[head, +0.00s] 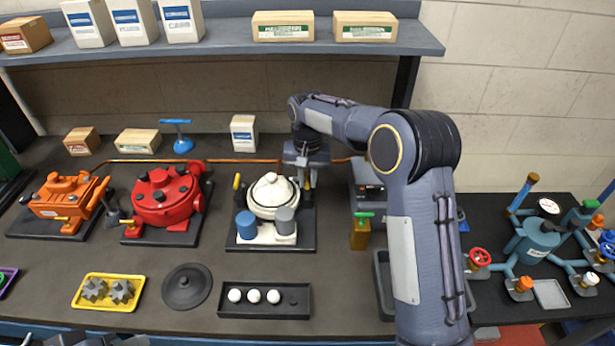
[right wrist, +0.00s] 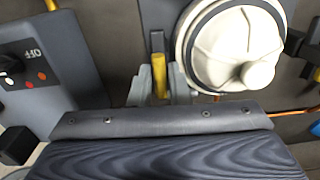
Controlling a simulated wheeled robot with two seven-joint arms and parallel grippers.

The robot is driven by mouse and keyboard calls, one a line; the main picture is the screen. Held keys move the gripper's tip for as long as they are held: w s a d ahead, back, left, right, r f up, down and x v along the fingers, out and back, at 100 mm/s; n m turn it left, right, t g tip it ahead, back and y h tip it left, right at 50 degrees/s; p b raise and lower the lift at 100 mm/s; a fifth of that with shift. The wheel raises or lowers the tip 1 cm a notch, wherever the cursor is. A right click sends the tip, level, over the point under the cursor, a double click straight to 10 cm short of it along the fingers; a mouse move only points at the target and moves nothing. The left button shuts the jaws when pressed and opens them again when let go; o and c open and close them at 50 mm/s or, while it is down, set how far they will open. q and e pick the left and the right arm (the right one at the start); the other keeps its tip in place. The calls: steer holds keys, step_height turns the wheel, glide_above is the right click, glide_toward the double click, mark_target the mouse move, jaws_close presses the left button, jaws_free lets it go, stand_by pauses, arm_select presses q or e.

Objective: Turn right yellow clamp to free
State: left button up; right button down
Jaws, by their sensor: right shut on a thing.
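The white motor (head: 270,192) stands on a dark base plate with a blue and a grey cylinder at its front. Its left yellow clamp (head: 237,182) stands upright at its left side. My right gripper (head: 305,182) reaches down at the motor's right side and hides most of the right clamp in the head view. In the right wrist view the right yellow clamp (right wrist: 159,75) sits between the fingers of my right gripper (right wrist: 152,92), which is shut on it, beside the motor's white lid (right wrist: 235,45). Only a sliver of what may be my left gripper shows at the bottom left edge.
A red motor (head: 165,195) and an orange motor (head: 62,197) stand to the left. A black tray (head: 265,312) with white balls, a dark round lid (head: 187,287) and a yellow tray (head: 75,301) lie in front. A grey box (right wrist: 45,60) is close by my right gripper.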

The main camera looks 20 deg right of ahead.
mark_target(308, 180)
steer(key=shift+n, duration=0.3)
steer(key=c, duration=1.4)
jaws_free()
steer(key=shift+o, duration=0.2)
step_height(308, 180, up, 8)
steer(key=shift+f+b, duration=0.1)
steer(key=shift+b, duration=0.35)
